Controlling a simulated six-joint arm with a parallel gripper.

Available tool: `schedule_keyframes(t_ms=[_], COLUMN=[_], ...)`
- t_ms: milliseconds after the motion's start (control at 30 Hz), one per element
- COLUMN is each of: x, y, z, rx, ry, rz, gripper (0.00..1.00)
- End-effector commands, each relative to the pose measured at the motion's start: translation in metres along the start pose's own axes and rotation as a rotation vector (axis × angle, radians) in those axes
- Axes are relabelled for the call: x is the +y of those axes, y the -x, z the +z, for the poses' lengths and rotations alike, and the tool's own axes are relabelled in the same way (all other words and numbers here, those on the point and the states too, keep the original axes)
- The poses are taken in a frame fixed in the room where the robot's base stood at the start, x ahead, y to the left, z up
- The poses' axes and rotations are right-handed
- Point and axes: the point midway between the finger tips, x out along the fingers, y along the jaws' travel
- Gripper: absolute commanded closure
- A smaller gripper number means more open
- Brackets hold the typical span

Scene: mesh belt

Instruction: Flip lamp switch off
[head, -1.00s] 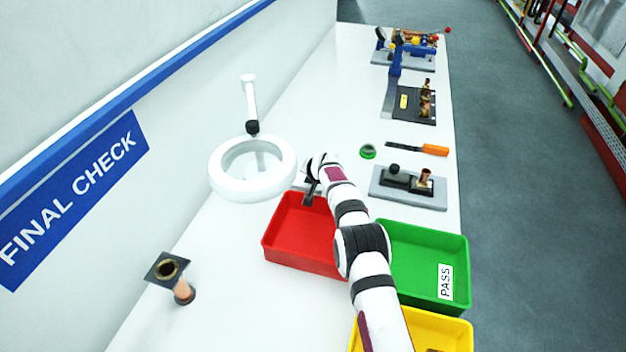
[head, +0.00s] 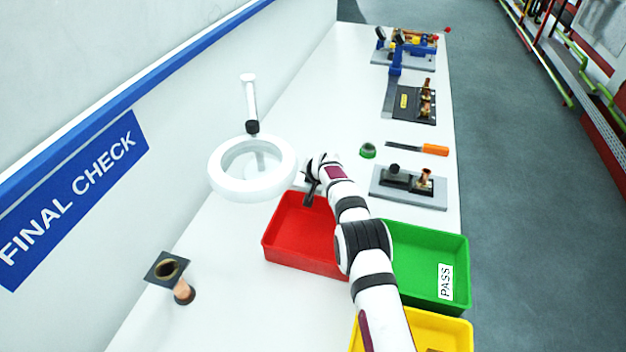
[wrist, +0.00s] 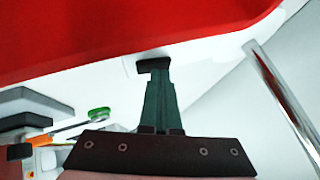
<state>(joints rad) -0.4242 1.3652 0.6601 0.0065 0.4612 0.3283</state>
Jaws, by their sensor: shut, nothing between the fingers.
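The lamp is a white ring (head: 217,180) on a post, with a white arm (head: 249,98) and dark joint behind it. My gripper (head: 307,198) is just right of the ring, at the red bin's back left edge. In the wrist view my gripper (wrist: 154,66) is shut and empty, its fingertips close to the red bin's edge. A small pale piece (wrist: 129,67) shows beside the fingertips; I cannot tell whether it is the switch or whether they touch. A silver pole (wrist: 283,103) stands at right in the wrist view. No switch shows clearly in the head view.
The red bin (head: 283,262) lies under my forearm, with green (head: 440,240) and yellow (head: 458,328) bins beside it. A green-topped piece (head: 368,151), an orange-handled tool (head: 434,150) and a grey fixture (head: 425,201) lie right. A copper part (head: 183,292) stands at front left.

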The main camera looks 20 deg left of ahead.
Motion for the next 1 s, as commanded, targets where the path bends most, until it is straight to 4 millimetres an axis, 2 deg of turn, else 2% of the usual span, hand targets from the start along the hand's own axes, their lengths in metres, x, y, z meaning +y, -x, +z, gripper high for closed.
schedule_keyframes(t_ms=[33, 267, 733, 1000], x=[0.001, -0.003, -0.027, -0.028], y=[-0.002, 0.002, 0.035, 0.036], z=[0.004, 0.001, -0.025, -0.026], rx=[-0.009, -0.006, 0.001, 0.002], ry=[-0.002, -0.001, 0.000, 0.000], rz=[0.003, 0.000, -0.003, -0.003], gripper=[1.00, 1.00, 1.00, 1.00])
